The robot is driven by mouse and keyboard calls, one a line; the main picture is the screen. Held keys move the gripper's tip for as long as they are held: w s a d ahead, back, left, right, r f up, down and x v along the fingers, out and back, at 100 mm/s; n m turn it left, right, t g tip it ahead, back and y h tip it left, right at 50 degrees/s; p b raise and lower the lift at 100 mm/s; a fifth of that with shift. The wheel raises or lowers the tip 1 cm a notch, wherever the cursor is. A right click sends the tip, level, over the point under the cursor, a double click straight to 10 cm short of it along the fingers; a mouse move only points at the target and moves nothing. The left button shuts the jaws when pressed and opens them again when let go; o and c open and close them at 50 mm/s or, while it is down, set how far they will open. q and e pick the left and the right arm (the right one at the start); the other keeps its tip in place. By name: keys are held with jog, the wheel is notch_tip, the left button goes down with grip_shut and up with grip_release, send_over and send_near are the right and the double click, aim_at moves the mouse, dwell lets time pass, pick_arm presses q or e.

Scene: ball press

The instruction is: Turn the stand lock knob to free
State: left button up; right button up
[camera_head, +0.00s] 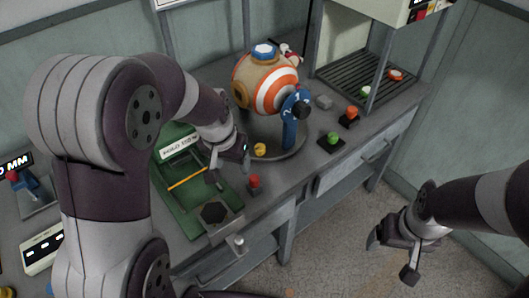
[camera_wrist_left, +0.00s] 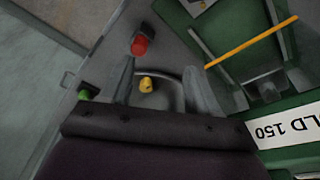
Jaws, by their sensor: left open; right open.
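A small yellow knob (camera_head: 260,149) sits on the grey base of the stand, below the striped orange and white ball (camera_head: 266,82). In the left wrist view the yellow knob (camera_wrist_left: 147,84) appears between my two finger tips, nearer the left one, with no visible contact. My left gripper (camera_head: 231,167) is open and empty, just left of the knob in the head view; its fingers also show in the left wrist view (camera_wrist_left: 162,90). My right gripper (camera_head: 391,256) is open and empty, over the floor in front of the bench. The knob's marking cannot be read.
A red button (camera_head: 254,182) stands near the bench's front edge, close to my left gripper. A green press bed (camera_head: 172,215) lies to the left. A blue arm (camera_head: 290,128) stands beside the ball. Green (camera_head: 332,138) and orange (camera_head: 352,113) buttons are farther right.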

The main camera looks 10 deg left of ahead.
aim_at(260, 147)
pick_arm(q)
jog(key=w+m+t+h+b, duration=0.1)
jog(key=w+m+b, duration=0.3)
jog(key=w, duration=0.7)
jog(key=shift+t, duration=0.3)
jog(key=x, duration=1.2)
jog(key=shift+w+d, duration=0.2)
jog(key=shift+d, duration=0.25)
pick_arm(e)
notch_tip(260, 147, down, 6)
pick_arm(q)
jog(key=shift+r, duration=0.1)
jog(key=shift+c, duration=0.2)
pick_arm(e)
jog(key=shift+d, duration=0.1)
pick_arm(q)
jog(key=c, duration=1)
pick_arm(e)
jog(key=shift+r, duration=0.1)
